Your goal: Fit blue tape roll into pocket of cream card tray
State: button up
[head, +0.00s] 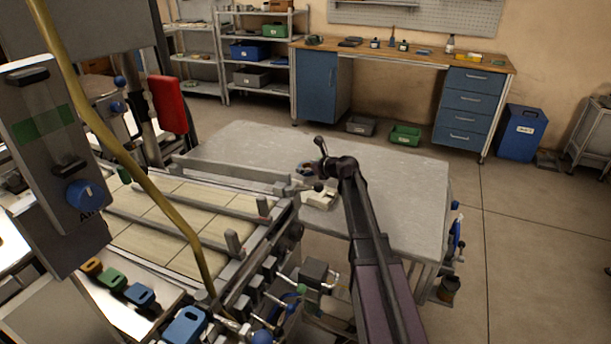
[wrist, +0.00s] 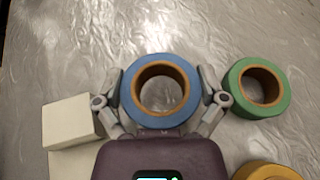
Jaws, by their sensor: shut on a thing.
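The blue tape roll (wrist: 160,119), with an orange-brown core, sits between the two fingers of my gripper (wrist: 161,84) in the wrist view. The fingers press on its left and right sides, and the table shows through its hole. I cannot tell whether the roll touches the table. A cream object (wrist: 70,120), probably part of the card tray, lies left of the left finger; its lower part is cut off by my gripper's body, and no pocket is visible. In the head view a small cream piece (head: 321,199) lies on the table beside my arm.
A green tape roll (wrist: 285,91) lies close to the right finger. A yellow roll (wrist: 262,171) shows at the lower right, partly cut off. The grey table (head: 400,190) is clear toward the right. A slatted conveyor-like frame (head: 165,215) stands at its left.

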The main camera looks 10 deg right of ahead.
jog(key=shift+f+b, duration=0.8)
jog(key=shift+f, duration=0.35)
jog(key=shift+f, duration=0.2)
jog(key=o, duration=0.8)
jog(key=shift+c, duration=0.2)
jog(key=shift+r, duration=0.2)
jog(key=shift+s+d+r, duration=0.1)
jog(key=shift+s+r, duration=0.05)
jog(key=shift+s, duration=0.05)
jog(key=p+v, duration=0.4)
jog(key=v, duration=0.7)
jog(key=shift+s+d+p, duration=0.2)
jog(key=shift+p, duration=0.15)
